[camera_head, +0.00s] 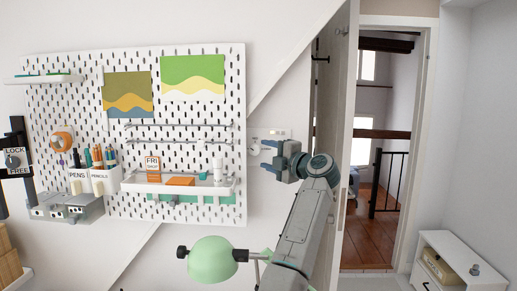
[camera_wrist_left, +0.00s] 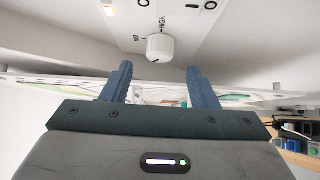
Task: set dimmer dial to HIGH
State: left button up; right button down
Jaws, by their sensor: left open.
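The dimmer dial (camera_wrist_left: 159,47) is a white round knob on a pale wall plate in the left wrist view. The lettering HIGH (camera_wrist_left: 162,23) stands beside it, above it in the picture. A small dark mark shows on the knob's edge nearest my gripper. My left gripper (camera_wrist_left: 160,70) is open, with its two blue fingertips on either side of the knob's line and no visible contact. In the head view my left gripper (camera_head: 265,156) is by the wall, just below the dimmer plate (camera_head: 276,133). My right gripper is out of view.
A white pegboard (camera_head: 113,132) with pictures, shelves and pen cups covers the wall at left. A green lamp (camera_head: 212,258) stands low beside my left arm. An open door (camera_head: 346,120) is close on the right, with a white cabinet (camera_head: 460,262) beyond.

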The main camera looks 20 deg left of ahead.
aim_at(255, 151)
pick_arm(q)
jog(key=p+x, duration=0.1)
jog(key=x, duration=0.3)
jog(key=shift+a+r, duration=0.1)
jog(key=shift+r, duration=0.05)
jog(key=shift+w+a, duration=0.3)
jog(key=shift+a, duration=0.1)
jog(key=c, duration=1)
